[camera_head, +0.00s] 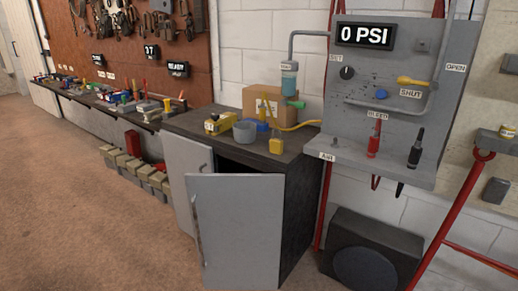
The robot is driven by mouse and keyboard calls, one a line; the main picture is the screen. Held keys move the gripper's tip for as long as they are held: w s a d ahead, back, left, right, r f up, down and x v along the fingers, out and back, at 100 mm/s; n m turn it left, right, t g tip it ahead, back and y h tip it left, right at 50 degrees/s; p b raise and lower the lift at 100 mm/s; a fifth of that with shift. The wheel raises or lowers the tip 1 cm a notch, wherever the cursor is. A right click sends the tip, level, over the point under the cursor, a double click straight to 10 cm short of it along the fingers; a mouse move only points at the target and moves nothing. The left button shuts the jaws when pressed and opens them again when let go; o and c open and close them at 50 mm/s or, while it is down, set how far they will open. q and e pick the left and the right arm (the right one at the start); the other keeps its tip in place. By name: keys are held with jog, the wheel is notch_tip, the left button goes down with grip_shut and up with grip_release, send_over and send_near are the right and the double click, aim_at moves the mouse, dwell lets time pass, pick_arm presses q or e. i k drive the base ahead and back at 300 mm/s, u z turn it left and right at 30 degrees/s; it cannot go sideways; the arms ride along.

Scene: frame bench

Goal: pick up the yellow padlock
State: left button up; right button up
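A small yellow block with a narrower top, which looks like the yellow padlock (276,146), stands near the front right edge of the dark cabinet top (185,122). A yellow hose passes close behind it; I cannot tell whether they touch. Another yellow item with a pale label (218,124) lies farther left on the same top. Neither of my grippers is in view.
The cabinet's grey door (236,232) hangs open toward me. A cardboard box (268,106) stands behind the padlock. A grey panel reading 0 PSI (385,85) juts out at the right, with its shelf. A red frame (450,225) stands far right. Brown floor (80,215) is clear at left.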

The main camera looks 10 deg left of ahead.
aim_at(276, 145)
jog(key=u, duration=0.45)
jog(key=i, duration=1.4)
jog(key=z, duration=0.95)
